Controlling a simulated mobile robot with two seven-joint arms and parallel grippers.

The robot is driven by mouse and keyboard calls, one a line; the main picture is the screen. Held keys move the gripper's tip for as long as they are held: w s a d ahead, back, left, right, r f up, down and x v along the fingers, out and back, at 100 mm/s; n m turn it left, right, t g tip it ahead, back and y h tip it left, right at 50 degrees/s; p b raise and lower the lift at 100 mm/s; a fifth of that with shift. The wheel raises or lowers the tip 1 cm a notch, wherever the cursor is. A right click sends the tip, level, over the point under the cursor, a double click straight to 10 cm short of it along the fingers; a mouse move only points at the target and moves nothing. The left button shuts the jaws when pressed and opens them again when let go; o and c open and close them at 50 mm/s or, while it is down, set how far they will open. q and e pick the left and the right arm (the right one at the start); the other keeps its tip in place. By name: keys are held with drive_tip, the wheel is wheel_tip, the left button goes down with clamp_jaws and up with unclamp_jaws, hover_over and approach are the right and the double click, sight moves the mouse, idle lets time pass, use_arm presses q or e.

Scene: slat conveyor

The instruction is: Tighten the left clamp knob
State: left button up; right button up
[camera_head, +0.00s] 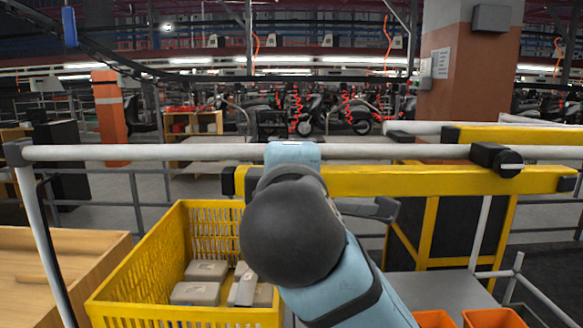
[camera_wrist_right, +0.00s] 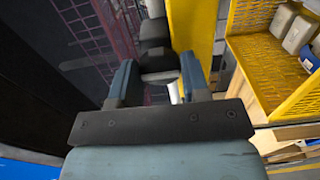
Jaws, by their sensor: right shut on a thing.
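My right gripper (camera_wrist_right: 158,80) is shut on a dark knob (camera_wrist_right: 157,62), whose round end shows between the two blue fingers in the right wrist view. A dark block (camera_wrist_right: 154,28) sits just beyond the knob, beside the yellow beam (camera_wrist_right: 193,35). In the head view my right arm reaches up to the yellow beam (camera_head: 440,181) near its left end and hides the left clamp knob and the fingertips. The other clamp (camera_head: 497,160), black with a pale bar on its face, sits on the white rail (camera_head: 400,152) at the right. My left gripper is not in view.
A yellow crate (camera_head: 135,270) with several grey boxes (camera_head: 195,293) stands left of my arm. A wooden bin (camera_head: 60,265) is at the far left. Orange bins (camera_head: 493,318) sit low at the right. The white rail crosses the whole front.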

drive_tip(key=o, duration=0.9)
drive_tip(key=s+b, duration=0.1)
drive_tip(key=s, duration=1.3)
drive_tip(key=shift+b, duration=0.4)
